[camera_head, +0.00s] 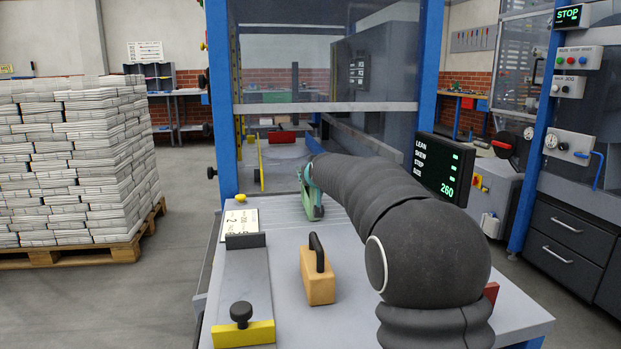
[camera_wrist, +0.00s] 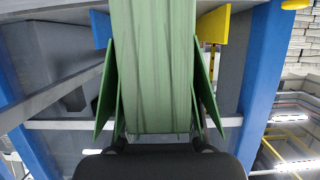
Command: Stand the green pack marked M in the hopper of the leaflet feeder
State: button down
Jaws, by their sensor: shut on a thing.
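My gripper (camera_wrist: 157,95) is shut on the green pack (camera_wrist: 153,60), which fills the middle of the wrist view with streaked layers between two slanted green plates. No letter M shows on the visible side. In the head view, a small green part (camera_head: 306,193) shows at the end of my arm, over the back of the grey table; my arm hides the rest. The leaflet feeder appears to be the blue-framed machine (camera_head: 222,110) behind the table. A yellow plate (camera_head: 261,165) stands in its opening; a yellow plate also shows beside the pack in the wrist view (camera_wrist: 212,26). I cannot make out the hopper's full outline.
On the grey table (camera_head: 375,325) are a wooden block with a black handle (camera_head: 318,285), a grey channel with a yellow end (camera_head: 245,333) and a white card (camera_head: 236,226). A display (camera_head: 440,170) reads 260 at right. Paper stacks (camera_head: 70,165) stand left.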

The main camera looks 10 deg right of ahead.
jog(key=c, duration=1.2)
grip_release()
jog(key=shift+f, duration=0.1)
jog(key=o, duration=0.4)
jog(key=shift+c, duration=0.2)
